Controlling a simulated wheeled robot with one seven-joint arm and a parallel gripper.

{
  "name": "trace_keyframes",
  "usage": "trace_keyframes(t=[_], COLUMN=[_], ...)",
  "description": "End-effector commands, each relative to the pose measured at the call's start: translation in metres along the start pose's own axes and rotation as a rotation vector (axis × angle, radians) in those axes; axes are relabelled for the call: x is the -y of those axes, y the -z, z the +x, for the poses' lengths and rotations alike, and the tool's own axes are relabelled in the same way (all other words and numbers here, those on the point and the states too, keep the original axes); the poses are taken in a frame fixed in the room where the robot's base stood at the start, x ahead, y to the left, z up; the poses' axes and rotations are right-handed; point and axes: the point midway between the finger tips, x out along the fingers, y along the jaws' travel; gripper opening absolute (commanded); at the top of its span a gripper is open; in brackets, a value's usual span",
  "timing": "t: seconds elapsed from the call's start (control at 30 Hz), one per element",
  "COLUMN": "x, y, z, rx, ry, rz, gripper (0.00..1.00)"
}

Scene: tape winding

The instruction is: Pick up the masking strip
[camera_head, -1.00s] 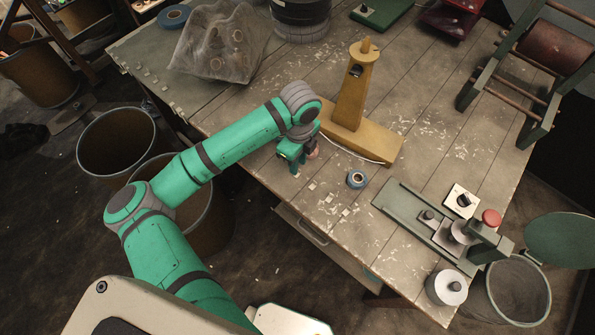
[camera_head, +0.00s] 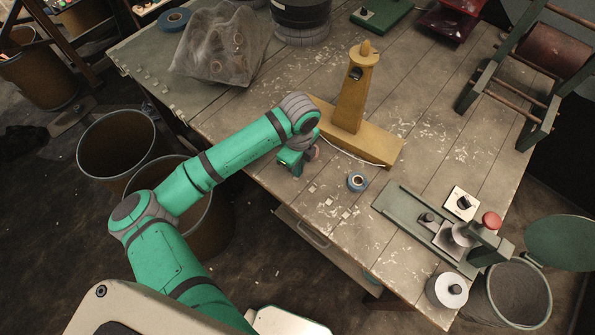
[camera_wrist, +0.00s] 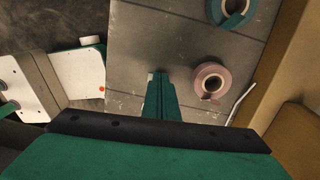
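I cannot tell for sure which thing is the masking strip. Small pale squares lie near the table's front edge, one of them (camera_head: 329,201) below my gripper (camera_head: 293,168). In the wrist view my gripper's green fingers (camera_wrist: 159,82) stand close together over the table. A small whitish patch shows at their tips; I cannot tell whether it is held or lies beneath. A pinkish tape roll (camera_wrist: 211,81) lies just right of the fingers, apart from them. A blue tape roll (camera_head: 357,180) lies farther right and also shows in the wrist view (camera_wrist: 232,12).
A yellow wooden stand (camera_head: 354,110) with a thin white cord along its base is behind my gripper. A green device (camera_head: 408,207) sits at right. A clear bag (camera_head: 218,48) lies at the back left. Bins (camera_head: 120,145) stand left of the table.

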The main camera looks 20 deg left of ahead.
Motion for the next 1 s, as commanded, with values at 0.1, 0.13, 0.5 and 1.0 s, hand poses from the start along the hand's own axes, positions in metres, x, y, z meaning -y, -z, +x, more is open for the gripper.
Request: trace_keyframes(t=[0.1,0.13,0.5,1.0], x=[0.000,0.000,-0.017,-0.118], y=[0.000,0.000,-0.002,-0.005], z=[-0.002,-0.004,-0.050,-0.116], rx=[0.000,0.001,0.003,0.003], ry=[0.000,0.000,0.002,0.001], rz=[0.000,0.000,0.000,-0.001], gripper=[0.00,0.00,0.00,0.00])
